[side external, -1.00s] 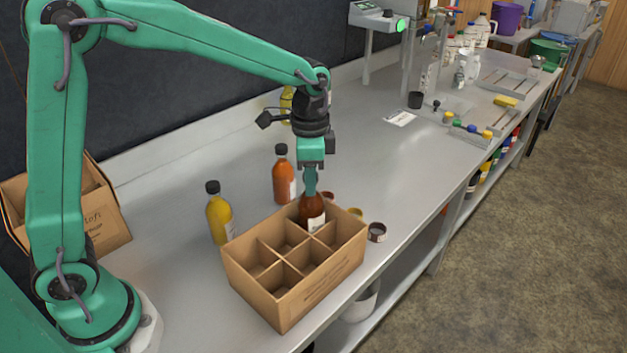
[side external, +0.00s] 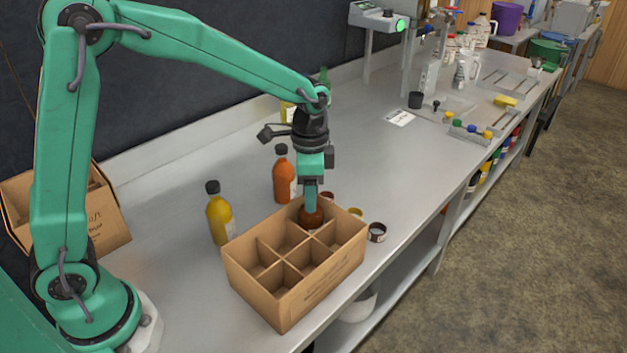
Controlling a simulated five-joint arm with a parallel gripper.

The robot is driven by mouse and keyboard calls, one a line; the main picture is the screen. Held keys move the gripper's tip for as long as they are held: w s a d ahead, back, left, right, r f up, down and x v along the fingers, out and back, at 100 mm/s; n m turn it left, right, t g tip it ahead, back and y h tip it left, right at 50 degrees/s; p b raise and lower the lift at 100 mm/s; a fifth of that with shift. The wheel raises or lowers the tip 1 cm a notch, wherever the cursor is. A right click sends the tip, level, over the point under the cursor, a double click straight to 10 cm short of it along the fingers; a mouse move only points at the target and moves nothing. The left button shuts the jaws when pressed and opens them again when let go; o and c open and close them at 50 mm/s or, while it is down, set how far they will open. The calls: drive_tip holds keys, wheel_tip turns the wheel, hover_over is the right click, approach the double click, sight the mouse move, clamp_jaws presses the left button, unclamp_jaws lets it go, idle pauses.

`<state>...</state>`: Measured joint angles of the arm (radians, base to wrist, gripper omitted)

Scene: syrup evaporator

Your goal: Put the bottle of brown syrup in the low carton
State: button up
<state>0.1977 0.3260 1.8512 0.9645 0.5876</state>
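The bottle of brown syrup (side external: 311,217) is in the rear corner compartment of the low carton (side external: 322,292). Only its dark brown shoulder shows above the dividers; the lower body is hidden by the carton. My gripper (side external: 311,205) points straight down over that compartment, with its fingers around the bottle's neck and top. The fingers hide the cap. The bottle looks upright; whether it touches the carton floor is hidden. The other visible compartments of the carton are empty.
An orange bottle (side external: 282,176) and a yellow bottle (side external: 219,214) stand behind the carton. Small jars, one with a dark rim (side external: 376,232), sit close to its right. A second carton (side external: 110,215) leans at the left.

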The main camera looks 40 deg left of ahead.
drive_tip(key=shift+r, duration=0.1)
wheel_tip(320, 180, up, 12)
idle(0.9)
drive_tip(key=shift+s+r, duration=0.1)
idle(0.4)
drive_tip(key=s+a+n+t, duration=0.2)
drive_tip(key=s+a+n, duration=0.2)
drive_tip(key=s, duration=0.6)
drive_tip(key=s+a+n+t, duration=0.3)
drive_tip(key=s+a+n, duration=0.1)
drive_tip(key=s, duration=0.5)
drive_tip(key=shift+s+a+f+n+t, duration=0.3)
drive_tip(key=shift+s+f+n, duration=0.1)
drive_tip(key=shift+n, duration=0.1)
